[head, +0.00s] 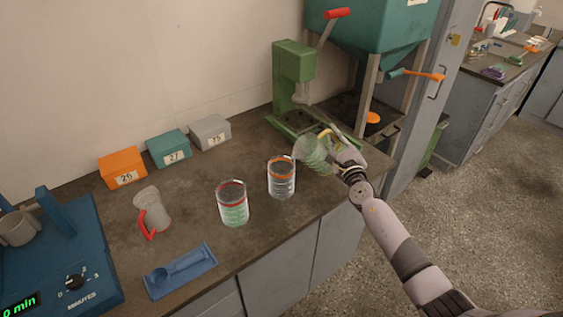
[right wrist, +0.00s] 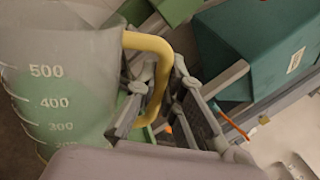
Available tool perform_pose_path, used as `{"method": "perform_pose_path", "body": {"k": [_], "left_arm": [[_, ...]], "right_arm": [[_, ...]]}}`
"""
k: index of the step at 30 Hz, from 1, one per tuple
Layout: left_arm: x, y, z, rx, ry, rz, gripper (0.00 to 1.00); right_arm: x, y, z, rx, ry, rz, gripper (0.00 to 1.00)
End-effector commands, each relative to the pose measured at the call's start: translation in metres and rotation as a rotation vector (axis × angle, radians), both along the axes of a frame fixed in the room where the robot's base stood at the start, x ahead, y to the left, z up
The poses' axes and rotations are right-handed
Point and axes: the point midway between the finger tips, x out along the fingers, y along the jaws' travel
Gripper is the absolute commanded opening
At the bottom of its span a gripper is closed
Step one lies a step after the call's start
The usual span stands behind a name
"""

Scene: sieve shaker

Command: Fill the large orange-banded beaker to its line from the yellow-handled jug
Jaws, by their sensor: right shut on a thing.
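The yellow-handled jug (head: 312,152) is clear with green contents. It is tilted, its mouth toward the upper left, at the right of the orange-banded beaker (head: 281,181). In the right wrist view the jug (right wrist: 65,75) shows white marks from 500 downward. My right gripper (head: 345,155) is shut on its yellow handle (right wrist: 152,65). The orange-banded beaker stands upright on the bench, with an orange band near its rim. It looks clear, with no green in it. The jug's mouth is close to the beaker's rim; no stream shows. My left gripper is out of view.
A red-banded beaker (head: 233,208) with green contents stands to the left. A green press (head: 293,75) stands behind the held jug.

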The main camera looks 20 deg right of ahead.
Motion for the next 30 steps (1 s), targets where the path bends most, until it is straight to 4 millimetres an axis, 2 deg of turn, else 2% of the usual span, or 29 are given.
{"method": "perform_pose_path", "body": {"k": [1, 6, 30], "left_arm": [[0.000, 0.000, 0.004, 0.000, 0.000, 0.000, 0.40], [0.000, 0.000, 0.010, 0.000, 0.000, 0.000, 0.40], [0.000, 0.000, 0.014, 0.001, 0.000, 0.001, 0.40]], "right_arm": [[0.000, 0.002, 0.007, -0.024, -0.006, -0.001, 0.00], [-0.001, 0.009, 0.017, -0.106, -0.013, -0.001, 0.00], [-0.001, 0.014, 0.024, -0.175, -0.020, -0.003, 0.00]]}}
